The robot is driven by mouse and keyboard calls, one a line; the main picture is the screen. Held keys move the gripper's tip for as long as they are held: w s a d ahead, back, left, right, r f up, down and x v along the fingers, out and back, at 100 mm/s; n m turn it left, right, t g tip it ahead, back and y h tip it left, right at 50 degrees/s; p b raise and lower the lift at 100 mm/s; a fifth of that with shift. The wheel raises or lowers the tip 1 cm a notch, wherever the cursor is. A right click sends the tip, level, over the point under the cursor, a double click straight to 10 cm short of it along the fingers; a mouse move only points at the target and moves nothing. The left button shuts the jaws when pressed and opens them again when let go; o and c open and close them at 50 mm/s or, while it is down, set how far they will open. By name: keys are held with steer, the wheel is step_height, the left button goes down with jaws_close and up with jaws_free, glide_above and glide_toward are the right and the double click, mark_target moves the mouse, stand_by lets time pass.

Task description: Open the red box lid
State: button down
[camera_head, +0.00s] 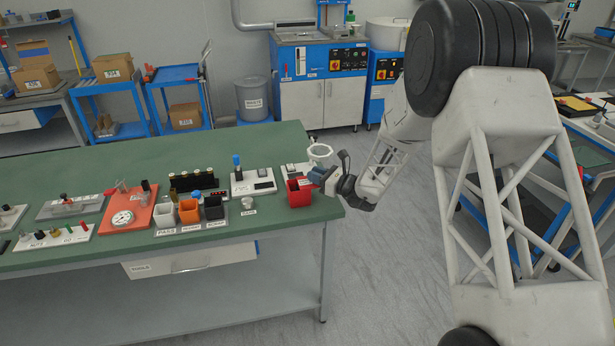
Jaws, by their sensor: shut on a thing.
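The red box (299,196) stands near the right end of the green bench, close to its front edge. Its top shows a darker red area. My gripper (313,178) reaches in from the right and is at the box's upper right edge. It is shut on a small red part there, which looks like the lid. The fingertips and the lid's exact angle are too small to make out.
Left of the box are a small knob piece (248,203) and white, orange and dark bins (189,211). The bench's rear is clear.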

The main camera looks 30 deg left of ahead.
steer(key=shift+w+d, duration=1.15)
steer(key=c, duration=1)
jaws_free()
steer(key=shift+c, duration=0.2)
steer(key=shift+d, duration=0.1)
steer(key=d, duration=0.7)
steer(key=shift+d, duration=0.3)
